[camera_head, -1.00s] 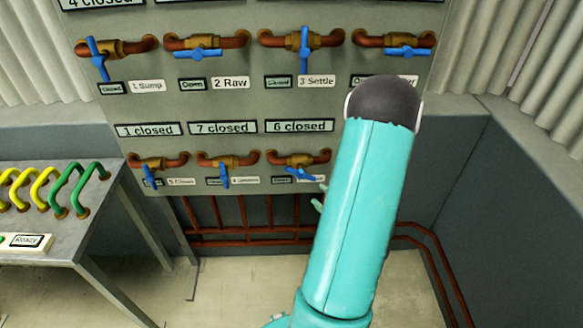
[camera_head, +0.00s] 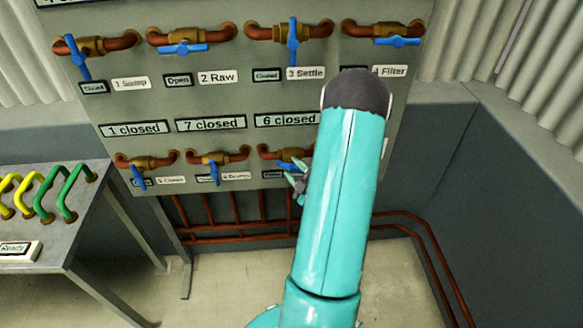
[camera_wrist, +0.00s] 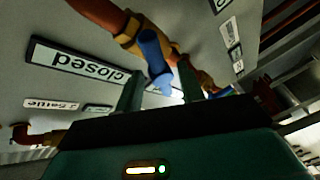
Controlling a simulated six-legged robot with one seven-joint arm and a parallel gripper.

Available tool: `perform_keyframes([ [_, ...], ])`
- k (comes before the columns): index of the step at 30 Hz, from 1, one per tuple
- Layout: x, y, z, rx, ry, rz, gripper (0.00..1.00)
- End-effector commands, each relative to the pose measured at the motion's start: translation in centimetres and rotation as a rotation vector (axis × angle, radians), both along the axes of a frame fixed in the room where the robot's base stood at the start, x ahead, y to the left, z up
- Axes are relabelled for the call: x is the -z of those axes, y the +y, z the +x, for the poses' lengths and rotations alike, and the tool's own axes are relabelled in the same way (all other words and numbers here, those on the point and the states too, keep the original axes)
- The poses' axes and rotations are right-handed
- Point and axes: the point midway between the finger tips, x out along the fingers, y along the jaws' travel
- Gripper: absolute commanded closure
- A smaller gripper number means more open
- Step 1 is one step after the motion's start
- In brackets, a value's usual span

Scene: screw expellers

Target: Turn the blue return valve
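Several brass valves with blue lever handles sit on copper pipes on a grey panel. The blue handle at the right of the lower row (camera_head: 288,167) is partly hidden by my arm; its name label is covered, so I cannot read whether it is the return valve. My gripper (camera_head: 297,184) is right beside this handle. In the wrist view, a blue handle (camera_wrist: 153,55) on a brass body points down between the two fingers of my gripper (camera_wrist: 160,86). The fingers are apart, one on each side of the handle's end; contact cannot be told.
Readable lower valves are the left (camera_head: 138,173) and middle (camera_head: 215,173) ones. Upper valves are labelled Sump, Raw, Settle and Filter. Signs read 1, 7 and 6 closed. A metal table (camera_head: 95,215) with yellow and green handles stands left. Red pipes (camera_head: 225,238) run below the panel.

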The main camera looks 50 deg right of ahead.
Motion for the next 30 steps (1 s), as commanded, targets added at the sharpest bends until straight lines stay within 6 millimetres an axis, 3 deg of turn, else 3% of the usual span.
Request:
perform_keyframes([
  [6,0.0,-0.5,1.6,0.000,0.000,0.000,0.61],
  [13,0.0,-0.5,1.7,0.001,0.000,0.000,0.61],
  [19,0.0,-0.5,1.7,0.001,0.000,0.000,1.00],
  [30,0.0,-0.5,1.7,-0.001,0.033,-0.029,1.00],
])
